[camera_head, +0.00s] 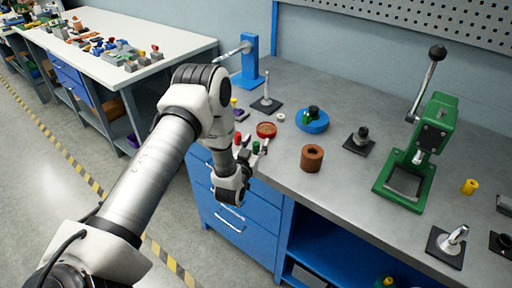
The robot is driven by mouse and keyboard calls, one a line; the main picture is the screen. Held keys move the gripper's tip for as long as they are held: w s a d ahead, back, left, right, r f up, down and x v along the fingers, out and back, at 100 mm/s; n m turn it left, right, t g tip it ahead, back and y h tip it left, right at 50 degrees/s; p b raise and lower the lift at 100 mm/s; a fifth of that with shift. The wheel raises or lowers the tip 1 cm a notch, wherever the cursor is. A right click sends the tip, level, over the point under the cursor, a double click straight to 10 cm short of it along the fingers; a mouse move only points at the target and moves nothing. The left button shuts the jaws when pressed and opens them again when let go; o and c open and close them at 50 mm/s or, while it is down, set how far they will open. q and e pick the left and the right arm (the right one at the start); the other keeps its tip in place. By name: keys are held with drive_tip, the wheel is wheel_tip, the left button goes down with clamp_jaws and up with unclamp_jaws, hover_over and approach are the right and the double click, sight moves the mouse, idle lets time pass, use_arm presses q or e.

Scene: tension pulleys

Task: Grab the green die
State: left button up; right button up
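A small green piece (256,148), which looks like the green die, shows at the front left edge of the grey workbench. My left gripper (252,149) reaches in from the left and points at the bench, with its fingertips right by this green piece. The fingers look apart, but the view is too small to tell whether they touch it. A small red piece (238,138) stands just left of it, partly beside the gripper. My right gripper is not in view.
A blue stand (250,64), a post on a black base (266,103) and a green press (420,152) rise above the bench.

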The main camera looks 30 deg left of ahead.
sight(255, 145)
use_arm(q)
clamp_jaws()
drive_tip(key=shift+r, duration=0.1)
drive_tip(key=shift+r, duration=0.45)
drive_tip(key=shift+s+d+r+b, duration=0.1)
drive_tip(key=shift+s+r+b, duration=0.25)
drive_tip(key=shift+r, duration=0.25)
drive_tip(key=shift+s+r+b, duration=0.2)
drive_tip(key=shift+r+b, duration=0.2)
drive_tip(key=shift+r, duration=0.15)
drive_tip(key=a+r+b+v, duration=0.1)
drive_tip(key=b+v, duration=0.1)
drive_tip(key=v, duration=1.3)
drive_tip(key=shift+s+a+r+b, duration=0.2)
drive_tip(key=shift+a+r+b, duration=0.1)
drive_tip(key=shift+b, duration=0.1)
